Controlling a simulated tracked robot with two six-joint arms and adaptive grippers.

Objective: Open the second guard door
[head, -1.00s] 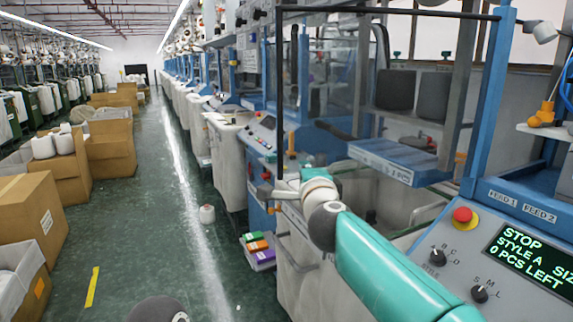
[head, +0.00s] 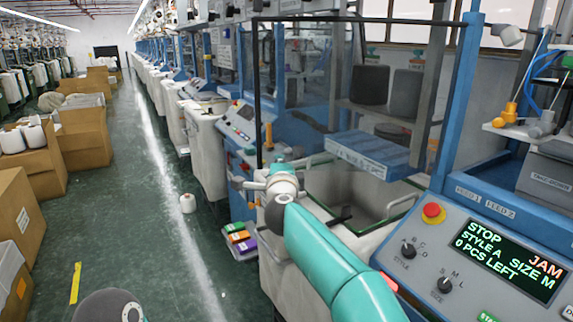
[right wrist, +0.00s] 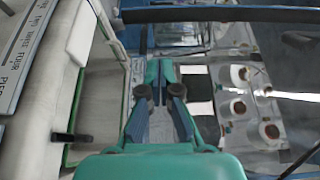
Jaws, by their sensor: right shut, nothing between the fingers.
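A clear guard door with a thin black frame (head: 258,90) stands at the front of the near knitting machine in the head view. I cannot tell how far it stands open. A dark bar (right wrist: 230,14) crosses the top of the right wrist view, with clear panel below it. My right gripper (right wrist: 159,68) is shut and empty, its fingers together below that bar. In the head view my teal right arm reaches to the lower end of the frame's left post; its wrist hides the fingertips. I cannot tell whether they touch the frame. My left gripper is out of view.
The control panel with a red button (head: 433,213) and a display (head: 507,258) reading STOP and JAM is at the right. A blue plate (head: 370,155) juts out behind my arm. Cartons (head: 85,138) line the left side; the green floor between is mostly clear.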

